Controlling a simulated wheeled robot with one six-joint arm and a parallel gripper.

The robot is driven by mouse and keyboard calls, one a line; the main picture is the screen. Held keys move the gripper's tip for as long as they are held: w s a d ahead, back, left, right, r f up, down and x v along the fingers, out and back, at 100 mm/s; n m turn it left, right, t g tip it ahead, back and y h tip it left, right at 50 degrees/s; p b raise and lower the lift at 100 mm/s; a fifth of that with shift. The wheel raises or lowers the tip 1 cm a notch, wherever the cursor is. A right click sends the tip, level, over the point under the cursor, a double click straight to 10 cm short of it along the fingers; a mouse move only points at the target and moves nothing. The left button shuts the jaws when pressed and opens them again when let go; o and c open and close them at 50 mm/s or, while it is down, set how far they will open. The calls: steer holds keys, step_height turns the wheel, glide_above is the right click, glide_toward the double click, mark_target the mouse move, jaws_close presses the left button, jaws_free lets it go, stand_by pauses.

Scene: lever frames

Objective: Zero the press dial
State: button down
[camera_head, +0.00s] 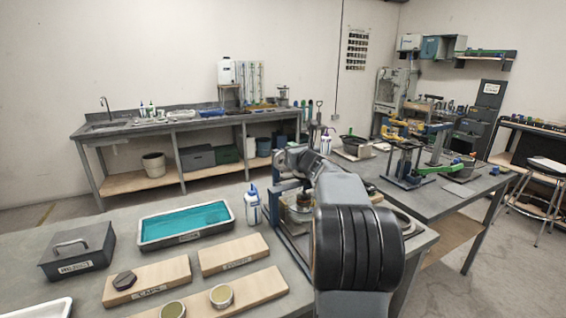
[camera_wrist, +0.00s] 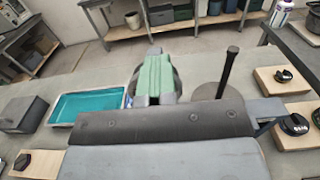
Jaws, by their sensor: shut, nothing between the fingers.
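A press with a blue-grey frame (camera_head: 273,212) stands on the near bench, largely hidden behind my arm in the head view. A small round metal part shows inside it (camera_head: 299,209). I cannot make out a dial face or pointer in either view. My gripper (camera_wrist: 154,62) shows in the wrist view as green fingers, closed together and empty. A dark round part (camera_wrist: 176,88) shows partly behind the fingers; I cannot tell whether they touch it. A grey disc (camera_wrist: 207,108) with an upright black rod (camera_wrist: 229,70) is just to the right.
A teal tray (camera_head: 186,223), a dark lidded box (camera_head: 77,251), a white bottle (camera_head: 253,205) and wooden boards (camera_head: 233,253) with small round parts are on the near bench. A second bench (camera_head: 455,195) with lever devices stands to the right.

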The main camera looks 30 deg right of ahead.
steer(key=shift+w+d, duration=0.1)
steer(key=shift+s+a+b, duration=0.2)
steer(key=shift+s+b, duration=0.45)
steer(key=shift+s, duration=1.95)
